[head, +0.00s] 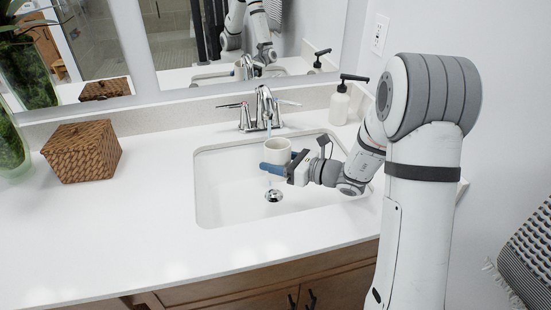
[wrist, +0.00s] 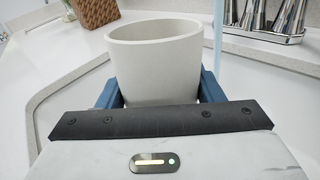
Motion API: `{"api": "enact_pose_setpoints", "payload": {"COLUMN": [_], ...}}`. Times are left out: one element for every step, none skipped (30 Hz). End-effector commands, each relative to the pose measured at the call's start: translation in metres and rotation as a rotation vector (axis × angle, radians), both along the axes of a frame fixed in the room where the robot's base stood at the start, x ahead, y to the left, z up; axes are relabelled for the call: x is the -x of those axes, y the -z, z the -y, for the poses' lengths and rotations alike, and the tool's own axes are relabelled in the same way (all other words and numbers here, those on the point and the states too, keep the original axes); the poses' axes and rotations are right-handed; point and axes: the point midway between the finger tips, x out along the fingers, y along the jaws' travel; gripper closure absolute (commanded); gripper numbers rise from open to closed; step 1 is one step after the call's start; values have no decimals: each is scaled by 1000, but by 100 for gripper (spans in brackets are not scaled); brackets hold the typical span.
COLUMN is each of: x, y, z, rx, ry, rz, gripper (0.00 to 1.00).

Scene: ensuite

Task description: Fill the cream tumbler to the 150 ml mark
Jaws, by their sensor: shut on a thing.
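The cream tumbler (head: 277,152) is upright over the sink, below the faucet (head: 264,106). My gripper (head: 284,163) is shut on it, with blue fingers on either side. In the wrist view the tumbler (wrist: 155,62) stands between the fingers. A thin bluish water stream (wrist: 220,38) falls to the right of the tumbler there, apart from its rim. In the head view water shows under the spout and again below the tumbler, above the drain (head: 274,195). The water level inside and any 150 ml mark cannot be seen.
The white sink (head: 225,200) is set in a white counter (head: 110,225). A soap dispenser (head: 340,103) stands behind it on the right. A woven basket (head: 82,152) and a plant in a glass vase (head: 12,145) stand at left. The counter's front left is clear.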

Motion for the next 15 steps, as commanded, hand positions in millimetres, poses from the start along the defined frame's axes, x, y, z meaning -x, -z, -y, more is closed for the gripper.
{"api": "enact_pose_setpoints", "payload": {"x": [0,0,0,0,-1,-2,-4,-6,-9,-12,-15,-19,-22,-25,-29], "y": [0,0,-1,0,-1,0,-1,-1,-1,0,-1,0,0,0,0], "z": [0,0,0,0,0,-1,-1,-2,-3,-4,-5,-6,-7,-8,-9], "rx": [0,0,0,-1,-1,-1,-1,0,0,-1,-1,0,0,1,0], "ry": [0,0,0,-1,-1,-1,-1,-1,-1,-1,-1,-1,-1,-1,-1], "rz": [1,1,1,1,1,1,1,2,2,1,1,2,1,2,2], "gripper": [67,67,67,67,67,67,67,67,67,67,67,67,67,67,67]}}
